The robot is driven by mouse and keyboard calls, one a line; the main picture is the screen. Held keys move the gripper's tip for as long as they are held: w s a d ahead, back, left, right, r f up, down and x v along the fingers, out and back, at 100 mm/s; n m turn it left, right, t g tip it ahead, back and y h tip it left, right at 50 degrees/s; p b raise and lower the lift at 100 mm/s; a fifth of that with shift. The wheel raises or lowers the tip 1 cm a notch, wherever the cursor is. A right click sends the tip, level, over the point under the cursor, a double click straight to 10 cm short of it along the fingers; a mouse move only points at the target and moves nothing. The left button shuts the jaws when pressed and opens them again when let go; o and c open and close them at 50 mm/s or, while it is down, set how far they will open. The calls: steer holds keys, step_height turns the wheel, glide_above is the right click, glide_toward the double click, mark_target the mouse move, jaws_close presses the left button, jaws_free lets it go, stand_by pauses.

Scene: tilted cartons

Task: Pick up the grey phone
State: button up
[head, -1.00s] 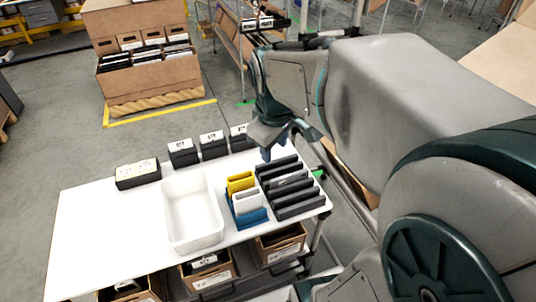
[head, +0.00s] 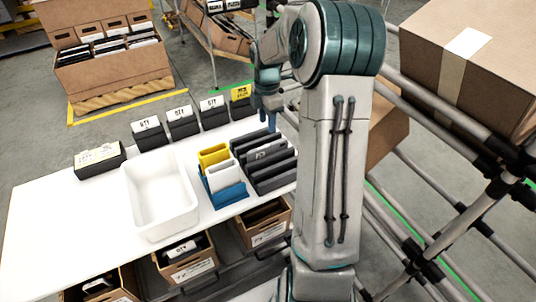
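A dark slotted rack (head: 271,180) stands at the right part of the white table. A grey phone-like item (head: 264,153) appears to stand in one of its slots; it is small and I cannot be sure that it is the grey phone. My gripper (head: 267,122) hangs above the back of the rack, pointing down. It seems apart from the items, and no held object shows. Its fingers are too small and overlapped to tell whether they are open or shut.
A white bin (head: 160,226) stands left of a blue holder (head: 229,197) with yellow and white pieces. Several labelled black boxes (head: 183,124) line the back edge. Open cartons (head: 188,271) sit below the front edge. The table's left part is clear.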

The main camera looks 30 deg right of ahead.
glide_above(267, 145)
steer(key=f, duration=0.5)
steer(key=shift+s+a+f, duration=0.1)
steer(key=shift+s+f, duration=0.15)
steer(key=shift+s, duration=0.05)
steer(key=shift+w+d+f, duration=0.1)
steer(key=shift+w+f, duration=0.05)
steer(key=shift+f, duration=1.2)
steer(key=shift+w+d+f, duration=0.1)
steer(key=shift+w+f, duration=0.05)
steer(key=shift+f, duration=1.2)
steer(key=shift+c, duration=0.3)
jaws_close()
